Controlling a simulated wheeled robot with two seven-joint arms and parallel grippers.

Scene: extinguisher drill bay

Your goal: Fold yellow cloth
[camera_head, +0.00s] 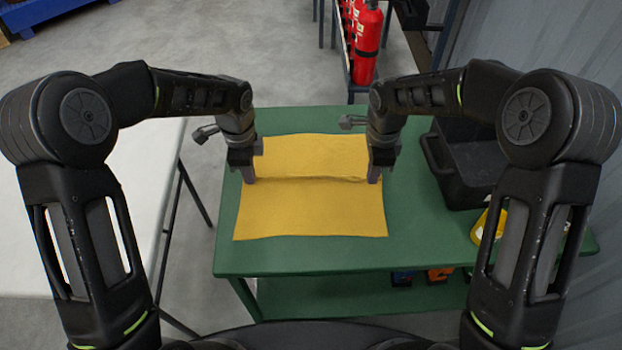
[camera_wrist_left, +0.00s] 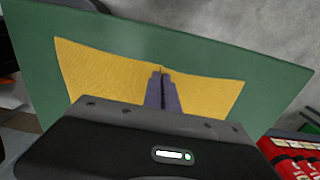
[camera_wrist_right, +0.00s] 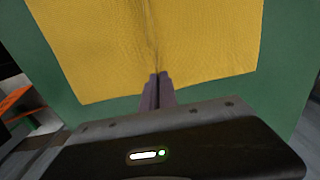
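The yellow cloth (camera_head: 310,212) lies spread on the green table (camera_head: 300,256), with a raised crease running across its middle from left to right. My left gripper (camera_head: 249,178) is at the cloth's left edge, at one end of the crease. Its fingers are closed together on the cloth in the left wrist view (camera_wrist_left: 162,78). My right gripper (camera_head: 374,179) is at the right edge, at the other end. In the right wrist view its fingers (camera_wrist_right: 158,80) are closed on the cloth's edge, and the crease runs away from their tips.
A black bin (camera_head: 465,172) stands at the table's right, with a yellow object (camera_head: 488,228) in front of it, partly hidden by my right arm. Red extinguishers (camera_head: 367,45) stand behind the table. A white table (camera_head: 90,215) is at left. Green tabletop is bare around the cloth.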

